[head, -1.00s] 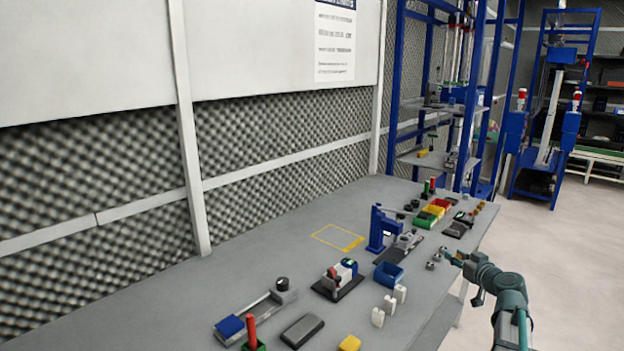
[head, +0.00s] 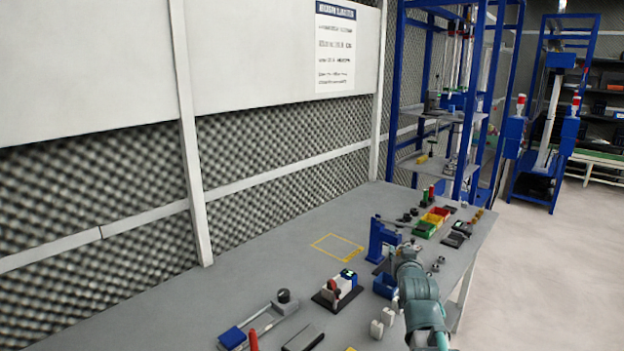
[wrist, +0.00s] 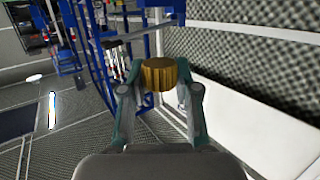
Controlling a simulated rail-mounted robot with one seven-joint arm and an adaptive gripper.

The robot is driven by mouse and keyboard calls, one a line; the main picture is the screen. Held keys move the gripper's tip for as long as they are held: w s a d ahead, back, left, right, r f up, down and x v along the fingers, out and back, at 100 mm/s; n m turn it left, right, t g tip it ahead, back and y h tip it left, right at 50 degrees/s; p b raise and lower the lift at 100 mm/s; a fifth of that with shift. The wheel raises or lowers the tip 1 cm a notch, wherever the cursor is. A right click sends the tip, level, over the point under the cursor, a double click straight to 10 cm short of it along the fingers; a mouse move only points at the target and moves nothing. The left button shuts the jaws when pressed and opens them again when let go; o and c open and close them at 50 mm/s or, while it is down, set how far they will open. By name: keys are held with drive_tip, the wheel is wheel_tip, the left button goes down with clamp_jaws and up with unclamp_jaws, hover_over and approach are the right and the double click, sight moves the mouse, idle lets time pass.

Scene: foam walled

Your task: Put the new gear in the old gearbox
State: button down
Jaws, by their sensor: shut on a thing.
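My gripper (wrist: 162,80) is shut on a brass-coloured ribbed gear (wrist: 162,72), held between its two fingers in the wrist view. In the head view my arm reaches over the right part of the workbench, beside a blue press-like stand (head: 378,240). My gripper's fingertips and the held gear cannot be made out there. The old gearbox cannot be identified for sure. A white and dark unit on a black base (head: 337,290) stands left of my arm. The grey item in front of the blue stand is mostly hidden by my arm.
The grey workbench (head: 270,262) runs along a foam wall. A blue bin (head: 384,285) and white bottles (head: 377,328) stand close to my arm. Green, yellow and red bins (head: 430,222) are farther back. A yellow outlined square (head: 337,246) is empty.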

drive_tip(key=a+r+n+y, duration=0.1)
drive_tip(key=a, duration=0.6)
drive_tip(key=shift+s+a+r+y+p, duration=0.25)
drive_tip(key=shift+y+p, duration=0.05)
drive_tip(key=shift+p, duration=0.05)
